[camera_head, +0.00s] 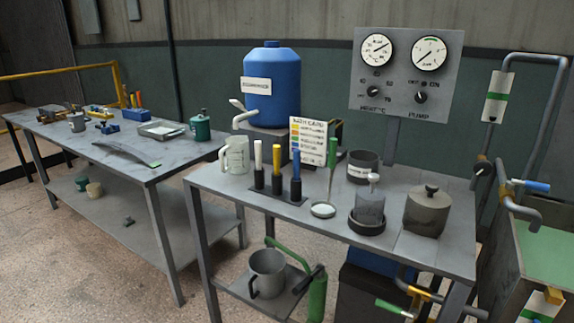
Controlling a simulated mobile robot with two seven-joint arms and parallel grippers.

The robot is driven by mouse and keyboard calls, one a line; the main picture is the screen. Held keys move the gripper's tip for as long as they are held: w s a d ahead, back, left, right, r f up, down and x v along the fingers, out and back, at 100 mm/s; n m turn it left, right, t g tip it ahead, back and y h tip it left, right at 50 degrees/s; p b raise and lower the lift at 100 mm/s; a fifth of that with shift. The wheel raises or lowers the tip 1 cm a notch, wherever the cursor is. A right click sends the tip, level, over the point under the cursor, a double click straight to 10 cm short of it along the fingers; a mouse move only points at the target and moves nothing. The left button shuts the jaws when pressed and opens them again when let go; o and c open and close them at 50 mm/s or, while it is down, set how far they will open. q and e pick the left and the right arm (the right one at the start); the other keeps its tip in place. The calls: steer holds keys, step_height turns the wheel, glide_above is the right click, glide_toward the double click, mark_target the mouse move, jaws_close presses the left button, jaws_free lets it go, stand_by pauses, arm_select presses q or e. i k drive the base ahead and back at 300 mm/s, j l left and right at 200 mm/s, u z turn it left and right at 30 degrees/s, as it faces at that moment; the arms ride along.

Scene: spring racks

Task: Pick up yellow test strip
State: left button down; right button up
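Three upright strips with dark lower ends stand in a row on a dark holder (264,191) on the near grey table. The right strip (296,165) is blue. A card with coloured rows (308,141) stands behind them. Neither of my grippers is in view, and nothing is seen holding the strips.
A glass jug (237,155) is left of the strips, below a blue tank (271,85) with a tap. A green-handled tool (332,170) stands to the right, near a glass vessel (369,205) and a lidded pot (427,210). Another table (100,150) is at left.

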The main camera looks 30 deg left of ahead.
mark_target(276, 159)
steer(key=j+z, duration=0.3)
steer(key=j, duration=0.55)
steer(key=k+j+z, duration=0.1)
steer(key=j+z, duration=0.25)
steer(key=j, duration=0.55)
